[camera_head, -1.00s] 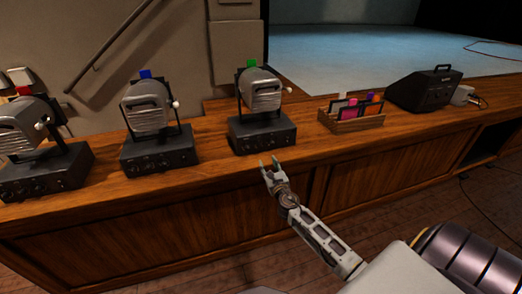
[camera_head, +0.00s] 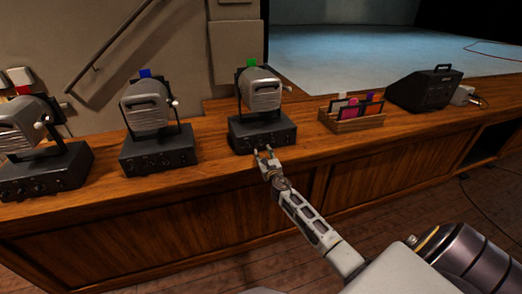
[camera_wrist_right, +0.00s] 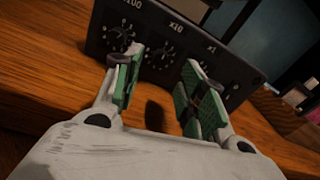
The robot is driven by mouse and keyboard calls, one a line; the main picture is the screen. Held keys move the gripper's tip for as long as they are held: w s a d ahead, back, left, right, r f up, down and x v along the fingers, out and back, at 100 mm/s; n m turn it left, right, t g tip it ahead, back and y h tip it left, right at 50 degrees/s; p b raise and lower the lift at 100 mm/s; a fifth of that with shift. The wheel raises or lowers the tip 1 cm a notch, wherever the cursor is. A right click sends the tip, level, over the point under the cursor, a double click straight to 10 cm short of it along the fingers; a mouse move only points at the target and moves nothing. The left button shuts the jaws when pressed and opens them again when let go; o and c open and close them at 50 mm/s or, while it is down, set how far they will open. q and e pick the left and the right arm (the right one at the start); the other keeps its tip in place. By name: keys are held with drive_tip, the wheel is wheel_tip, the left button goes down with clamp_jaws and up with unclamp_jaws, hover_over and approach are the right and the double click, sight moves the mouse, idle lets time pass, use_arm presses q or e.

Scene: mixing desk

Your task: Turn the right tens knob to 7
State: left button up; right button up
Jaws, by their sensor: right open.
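The right lamp's control box (camera_head: 262,132) is black and stands on the wooden desk under a grey lamp with a green tag. In the right wrist view its front panel (camera_wrist_right: 150,20) bears the labels x100, x10 and x1, tilted. The tens knob (camera_wrist_right: 164,56), below the x10 label, shows dark between my fingers, with pale scale marks around it. Its pointer is too dark to read. My right gripper (camera_head: 265,152) (camera_wrist_right: 164,75) is open, its green-padded fingers before the panel on either side of this knob. I cannot tell whether they touch it. My left gripper is not in view.
Two more lamps on black boxes, the middle one (camera_head: 158,158) and the left one (camera_head: 45,172), stand to the left. A wooden rack of coloured cards (camera_head: 350,122) and a black case (camera_head: 425,92) stand to the right. The desk front (camera_head: 150,235) drops below.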

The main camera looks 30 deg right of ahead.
sight(260, 147)
drive_tip(key=shift+x, duration=1.05)
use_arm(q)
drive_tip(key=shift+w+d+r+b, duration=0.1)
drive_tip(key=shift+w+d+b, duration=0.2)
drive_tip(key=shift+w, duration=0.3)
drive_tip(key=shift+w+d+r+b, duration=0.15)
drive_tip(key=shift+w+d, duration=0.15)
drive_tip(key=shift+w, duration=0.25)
use_arm(e)
drive_tip(key=shift+x, duration=1.25)
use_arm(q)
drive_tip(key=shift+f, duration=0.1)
use_arm(e)
drive_tip(key=shift+c, duration=0.5)
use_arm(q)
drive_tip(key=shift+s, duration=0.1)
use_arm(e)
clamp_jaws()
